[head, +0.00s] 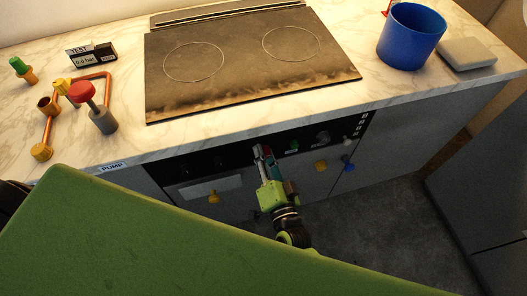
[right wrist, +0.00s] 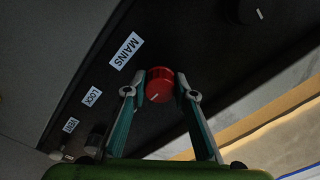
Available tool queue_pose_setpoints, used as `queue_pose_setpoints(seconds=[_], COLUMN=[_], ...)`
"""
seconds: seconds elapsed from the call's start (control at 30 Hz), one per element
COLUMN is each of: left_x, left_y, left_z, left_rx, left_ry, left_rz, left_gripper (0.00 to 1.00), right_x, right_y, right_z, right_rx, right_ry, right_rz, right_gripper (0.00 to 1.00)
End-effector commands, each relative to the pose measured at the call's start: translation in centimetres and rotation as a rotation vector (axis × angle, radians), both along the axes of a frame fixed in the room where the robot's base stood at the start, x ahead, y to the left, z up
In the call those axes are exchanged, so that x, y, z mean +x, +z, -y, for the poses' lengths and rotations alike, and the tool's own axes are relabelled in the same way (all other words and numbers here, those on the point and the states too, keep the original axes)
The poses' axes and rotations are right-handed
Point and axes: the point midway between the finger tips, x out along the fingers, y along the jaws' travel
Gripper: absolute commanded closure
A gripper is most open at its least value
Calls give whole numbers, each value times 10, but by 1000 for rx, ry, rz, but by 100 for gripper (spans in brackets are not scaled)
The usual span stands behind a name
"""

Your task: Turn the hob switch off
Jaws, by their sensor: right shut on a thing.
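The hob (head: 250,75) is a dark flat plate with two ring marks, set in the marble worktop. Its black control panel (head: 205,160) runs along the front below the worktop edge. My right gripper (head: 263,152) reaches up to this panel. In the right wrist view, my right gripper (right wrist: 160,90) is shut on a round red knob (right wrist: 158,80) beside a label reading MAINS (right wrist: 126,50). A white line on the knob points down and to the left in that view. My left gripper is not in view.
A blue pot (head: 410,38) and a grey block (head: 467,54) stand on the worktop at right. Copper pipework with a red-topped valve (head: 82,92) stands at left. A green surface (head: 150,240) fills the lower left.

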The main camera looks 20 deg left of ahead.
Motion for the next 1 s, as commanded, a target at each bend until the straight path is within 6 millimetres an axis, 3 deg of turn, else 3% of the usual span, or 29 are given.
queue_pose_setpoints(seconds=[0.53,0.57,0.6,1.0], left_x=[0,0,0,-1], left_y=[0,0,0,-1], left_z=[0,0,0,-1], left_rx=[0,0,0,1], left_ry=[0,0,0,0], left_rz=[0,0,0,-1], left_gripper=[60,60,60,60], right_x=[0,0,0,-3], right_y=[0,0,0,-1], right_z=[0,0,0,2], right_rx=[19,19,19,17], right_ry=[-1,-1,-1,0], right_rz=[-14,-14,-14,-13], right_gripper=[96,67,58,58])
